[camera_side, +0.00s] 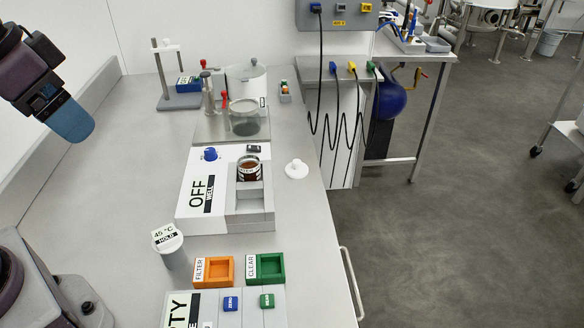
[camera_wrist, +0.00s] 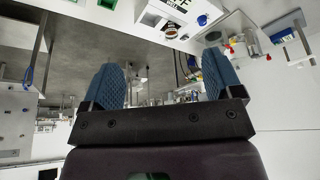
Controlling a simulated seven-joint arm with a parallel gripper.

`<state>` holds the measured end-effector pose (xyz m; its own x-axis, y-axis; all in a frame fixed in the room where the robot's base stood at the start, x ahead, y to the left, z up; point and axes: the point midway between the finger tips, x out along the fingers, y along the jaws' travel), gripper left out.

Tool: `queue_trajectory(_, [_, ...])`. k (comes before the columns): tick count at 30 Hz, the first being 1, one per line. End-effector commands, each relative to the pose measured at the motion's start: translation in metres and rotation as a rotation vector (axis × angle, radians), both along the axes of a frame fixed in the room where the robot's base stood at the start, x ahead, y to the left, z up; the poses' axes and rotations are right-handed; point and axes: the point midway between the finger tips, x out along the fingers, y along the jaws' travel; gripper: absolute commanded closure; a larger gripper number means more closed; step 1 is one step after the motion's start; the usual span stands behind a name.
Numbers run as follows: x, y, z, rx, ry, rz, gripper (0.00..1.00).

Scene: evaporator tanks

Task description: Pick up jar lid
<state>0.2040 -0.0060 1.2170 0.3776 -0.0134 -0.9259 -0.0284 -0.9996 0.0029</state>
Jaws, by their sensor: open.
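The jar lid (camera_side: 296,169), white and round with a small knob, lies on the bench to the right of the OFF-marked unit. A small open jar (camera_side: 249,169) of dark brown contents sits in that unit's recess. My gripper (camera_side: 70,120), with blue fingers, is at the far left, high above the bench and far from the lid. In the wrist view, my two fingers (camera_wrist: 164,82) are wide apart with nothing between them. I cannot make out the lid for certain in the wrist view.
Orange (camera_side: 214,271) and green (camera_side: 265,268) trays and a labelled 45 °C cup (camera_side: 170,245) stand nearer. The left bench is clear. The bench's right edge is close to the lid.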

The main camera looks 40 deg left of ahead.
Motion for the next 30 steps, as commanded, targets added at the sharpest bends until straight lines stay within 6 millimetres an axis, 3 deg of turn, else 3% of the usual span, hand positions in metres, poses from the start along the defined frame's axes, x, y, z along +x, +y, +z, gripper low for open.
queue_trajectory(5, [0.044, -0.007, -0.017, 0.01, 0.144, -0.031, 0.15])
queue_trajectory(14, [0.148, -0.022, -0.062, 0.042, 0.262, 0.063, 0.15])
queue_trajectory(21, [0.232, -0.037, -0.13, 0.087, 0.281, 0.218, 0.15])
queue_trajectory(27, [0.294, -0.05, -0.196, 0.113, 0.225, 0.376, 0.15])
queue_trajectory(30, [0.321, -0.056, -0.219, 0.104, 0.167, 0.463, 0.15])
